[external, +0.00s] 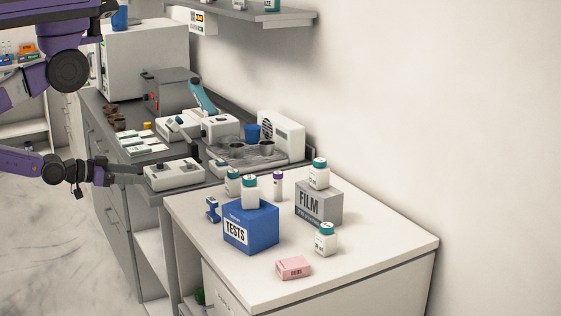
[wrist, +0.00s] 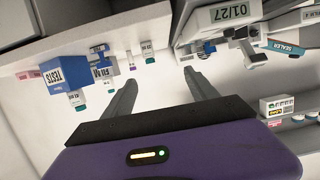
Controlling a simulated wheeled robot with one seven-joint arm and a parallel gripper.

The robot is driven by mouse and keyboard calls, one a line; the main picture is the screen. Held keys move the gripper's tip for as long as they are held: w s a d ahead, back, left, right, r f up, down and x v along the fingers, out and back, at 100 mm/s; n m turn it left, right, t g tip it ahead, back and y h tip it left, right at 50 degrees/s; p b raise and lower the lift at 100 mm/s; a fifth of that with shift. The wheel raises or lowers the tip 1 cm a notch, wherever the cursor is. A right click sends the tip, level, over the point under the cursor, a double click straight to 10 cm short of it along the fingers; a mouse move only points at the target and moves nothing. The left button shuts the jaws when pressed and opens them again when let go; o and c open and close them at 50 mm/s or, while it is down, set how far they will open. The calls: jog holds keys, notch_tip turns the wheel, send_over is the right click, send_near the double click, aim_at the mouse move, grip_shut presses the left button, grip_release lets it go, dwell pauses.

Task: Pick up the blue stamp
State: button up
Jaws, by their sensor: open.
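The blue stamp (external: 212,210) stands on the white counter in the external view, at its left edge, just left of the blue TESTS box. My gripper (external: 143,174) is to the left of the stamp in the external view, beside the grey counter, and apart from the stamp. In the wrist view my gripper (wrist: 158,75) has its two fingers well apart, with nothing between them.
The TESTS box (external: 250,229) stands close to the stamp, with a bottle on top. A FILM box (external: 319,206), several bottles and a pink box (external: 293,268) share the white counter (external: 375,250). A white device (external: 174,175) sits by my fingers. The counter's front right is clear.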

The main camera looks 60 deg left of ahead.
jog(key=n+b, duration=0.1)
jog(key=b, duration=0.1)
send_near(209, 203)
jog(key=w, duration=0.1)
jog(key=w+a+r, duration=0.1)
jog(key=w, duration=0.1)
jog(key=shift+w+a+r+y, duration=0.1)
jog(key=shift+a+r+y, duration=0.1)
jog(key=shift+a+y, duration=0.15)
jog(key=d, duration=0.2)
jog(key=d+f+g, duration=0.1)
jog(key=shift+w+m, duration=0.3)
jog(key=shift+w, duration=0.05)
jog(key=shift+a+f, duration=0.25)
jog(key=shift+a+p+x, duration=0.15)
jog(key=shift+p+x, duration=0.4)
jog(key=shift+x, duration=1)
jog(key=shift+a+p+x, duration=0.15)
jog(key=shift+p+x, duration=0.4)
jog(key=shift+x, duration=1.05)
jog(key=shift+w+f+g, duration=0.3)
jog(key=shift+w+f, duration=0.15)
jog(key=c, duration=1.4)
